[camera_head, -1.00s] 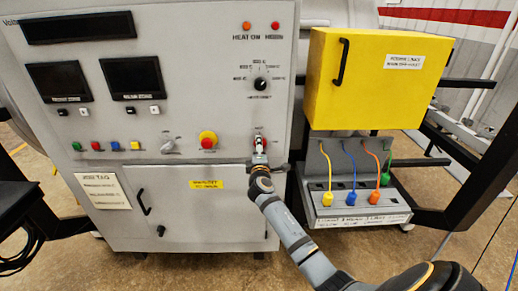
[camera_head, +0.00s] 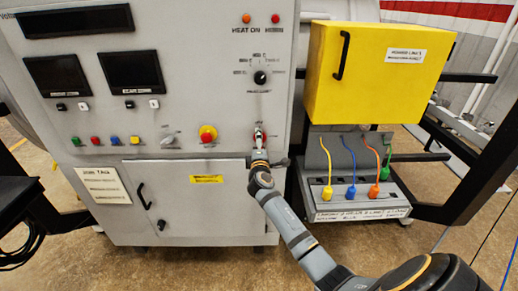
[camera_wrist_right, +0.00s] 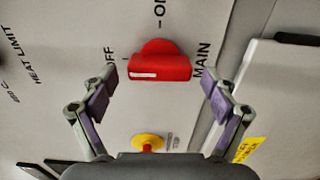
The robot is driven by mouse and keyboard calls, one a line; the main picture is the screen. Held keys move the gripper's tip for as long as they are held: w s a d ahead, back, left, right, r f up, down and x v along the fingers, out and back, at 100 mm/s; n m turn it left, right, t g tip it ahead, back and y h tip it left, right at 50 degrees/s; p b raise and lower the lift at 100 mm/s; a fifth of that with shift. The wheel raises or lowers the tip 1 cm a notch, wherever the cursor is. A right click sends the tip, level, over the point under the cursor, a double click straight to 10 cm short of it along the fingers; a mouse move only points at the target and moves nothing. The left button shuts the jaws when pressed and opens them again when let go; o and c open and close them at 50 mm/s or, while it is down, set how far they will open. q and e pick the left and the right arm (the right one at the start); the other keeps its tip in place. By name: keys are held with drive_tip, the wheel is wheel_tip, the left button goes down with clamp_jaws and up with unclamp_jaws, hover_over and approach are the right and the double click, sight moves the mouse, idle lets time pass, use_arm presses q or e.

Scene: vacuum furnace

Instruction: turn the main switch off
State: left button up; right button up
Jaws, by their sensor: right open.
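The main switch is a red knob (camera_wrist_right: 160,66) on the grey panel, between my right gripper's fingers in the right wrist view. Its grip bar lies level across that picture, with a white stripe on the left half, on the side of the OFF lettering (camera_wrist_right: 110,65). The ON lettering (camera_wrist_right: 160,14) is above it. My right gripper (camera_wrist_right: 160,92) is open, with a visible gap between each finger and the knob. My left gripper is not in view.
A red-and-yellow emergency button (camera_head: 208,134) sits left of the switch, and a black selector dial (camera_head: 260,78) above it. A yellow box (camera_head: 365,75) stands to the right, over a holder (camera_head: 340,195) with coloured cables. The lower cabinet door (camera_head: 190,210) is shut.

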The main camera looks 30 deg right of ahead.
drive_tip(key=v, duration=1.1)
drive_tip(key=shift+s, duration=0.3)
drive_tip(key=shift+a+f, duration=0.1)
drive_tip(key=shift+f, duration=0.05)
drive_tip(key=s+a+f+m+g+y, duration=0.15)
drive_tip(key=s+f, duration=0.25)
drive_tip(key=f, duration=1)
drive_tip(key=s+a+f+m+g+y, duration=0.1)
drive_tip(key=s+f+g+y, duration=0.25)
drive_tip(key=f, duration=0.95)
drive_tip(key=s+a+f+m+g+y, duration=0.15)
drive_tip(key=s+f, duration=0.35)
drive_tip(key=f, duration=0.9)
drive_tip(key=s+a+f+m+g, duration=0.1)
drive_tip(key=s+f+m+g, duration=0.1)
drive_tip(key=s+f, duration=0.4)
drive_tip(key=s+a+f+m+g+y, duration=0.1)
drive_tip(key=s+f+m+g, duration=0.2)
drive_tip(key=s, duration=1.4)
drive_tip(key=s+f+m+g+y+b, duration=0.1)
drive_tip(key=s+f+m+g, duration=0.1)
drive_tip(key=s+f, duration=0.8)
drive_tip(key=shift+s+a+f+m, duration=0.3)
drive_tip(key=shift+s+a+f, duration=0.1)
drive_tip(key=shift+s, duration=0.5)
